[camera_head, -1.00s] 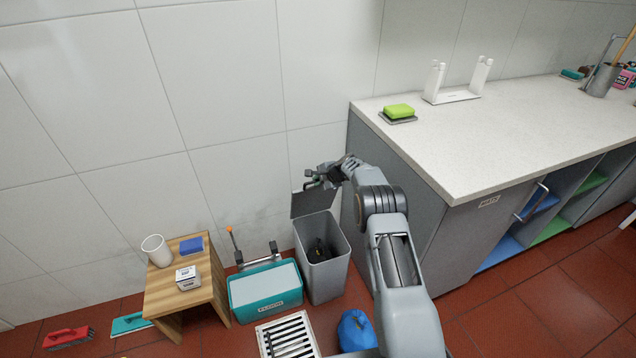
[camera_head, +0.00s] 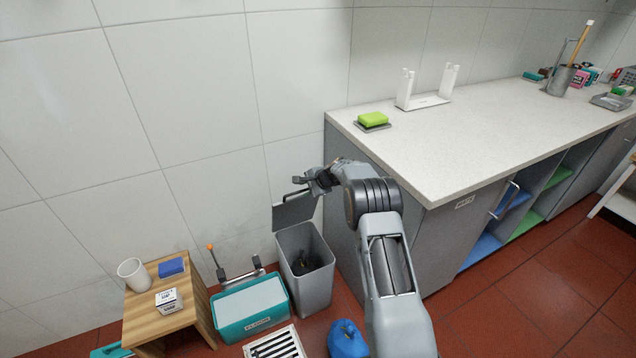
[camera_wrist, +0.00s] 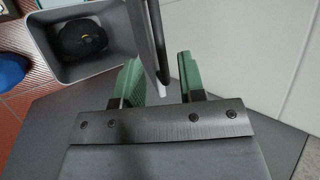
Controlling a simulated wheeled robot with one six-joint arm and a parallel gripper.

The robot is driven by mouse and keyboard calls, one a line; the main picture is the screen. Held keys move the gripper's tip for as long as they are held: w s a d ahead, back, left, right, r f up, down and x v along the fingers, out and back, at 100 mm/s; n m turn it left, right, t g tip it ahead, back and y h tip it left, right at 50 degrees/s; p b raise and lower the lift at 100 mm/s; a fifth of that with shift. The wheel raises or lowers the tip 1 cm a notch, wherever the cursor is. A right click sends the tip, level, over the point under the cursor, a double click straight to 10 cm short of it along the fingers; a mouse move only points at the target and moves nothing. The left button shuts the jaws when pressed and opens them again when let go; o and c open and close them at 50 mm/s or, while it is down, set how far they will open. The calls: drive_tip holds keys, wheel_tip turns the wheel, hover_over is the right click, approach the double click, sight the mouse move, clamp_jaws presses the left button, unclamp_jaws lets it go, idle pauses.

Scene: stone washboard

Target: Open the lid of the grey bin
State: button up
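The grey bin (camera_head: 309,285) stands on the floor against the side of the counter, with a dark bundle inside; it also shows in the wrist view (camera_wrist: 50,62). Its lid (camera_head: 293,213) is raised, standing steeply up at the back of the bin, so the bin mouth is uncovered. My gripper (camera_head: 316,181) is at the lid's upper edge. A clear gap shows on the right side of the bar; contact on the left is unclear.
A teal-and-white box (camera_head: 250,307) and a small wooden table (camera_head: 141,318) stand left of the bin. A blue bundle (camera_head: 346,338) and a floor grate (camera_head: 274,346) lie in front. The counter (camera_head: 440,150) rises close on the right. The wall is close behind.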

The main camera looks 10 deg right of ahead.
drive_tip(key=v, duration=0.8)
drive_tip(key=shift+s, duration=0.1)
